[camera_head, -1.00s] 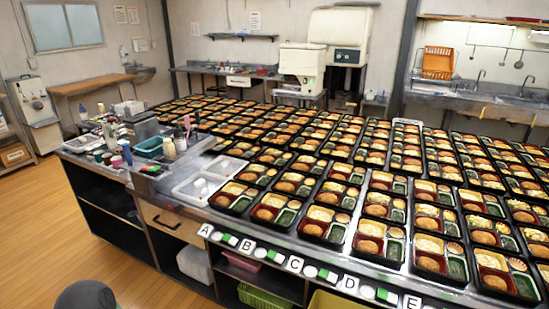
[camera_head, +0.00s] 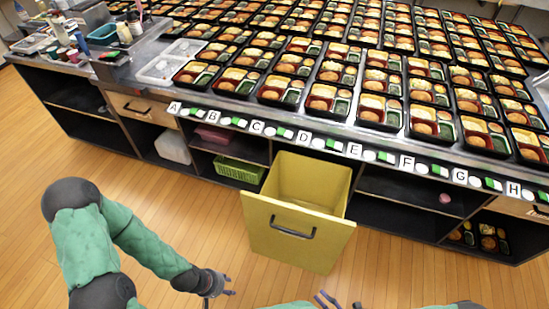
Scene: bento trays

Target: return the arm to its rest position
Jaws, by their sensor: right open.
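My left arm, in green sleeves with dark joints, comes in from the left in the head view. Its gripper (camera_head: 229,286) hangs over the wooden floor, empty, with its fingertips apart. My right gripper (camera_head: 338,301) is at the bottom edge, in front of the yellow bin; it is open and partly cut off by the frame. Parts of the right arm's green sleeve show at the bottom edge. Both grippers are clear of the counter, and I see nothing held in either.
A yellow pull-out bin (camera_head: 295,238) with a dark handle juts from under the counter. Bento trays (camera_head: 325,103) fill the counter behind a lettered front edge. A green basket (camera_head: 238,171) sits on a lower shelf. The wooden floor (camera_head: 150,190) at left is clear.

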